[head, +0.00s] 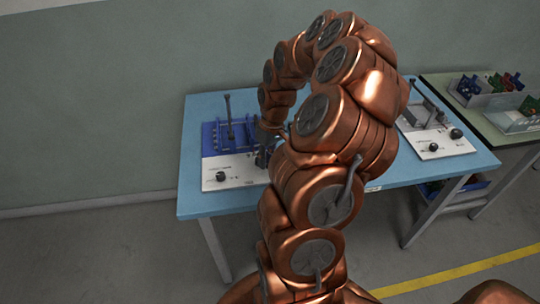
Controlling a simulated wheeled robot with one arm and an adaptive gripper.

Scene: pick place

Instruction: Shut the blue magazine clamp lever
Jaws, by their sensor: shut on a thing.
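The blue magazine (209,142) sits on a white base plate (238,181) at the left of the blue table. A dark upright bar (228,108) rises from it; I cannot tell whether this is part of the clamp. My copper arm reaches down over the table, and my gripper (262,157) is at the right side of the magazine, low over the base plate. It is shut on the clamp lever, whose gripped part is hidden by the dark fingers. The lever's exact angle cannot be made out.
A second white fixture (436,146) with a grey frame and black knob stands at the table's right. A black knob (221,176) is at the front of the left plate. My arm hides the table's middle. Bins (490,97) stand on a green table at right.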

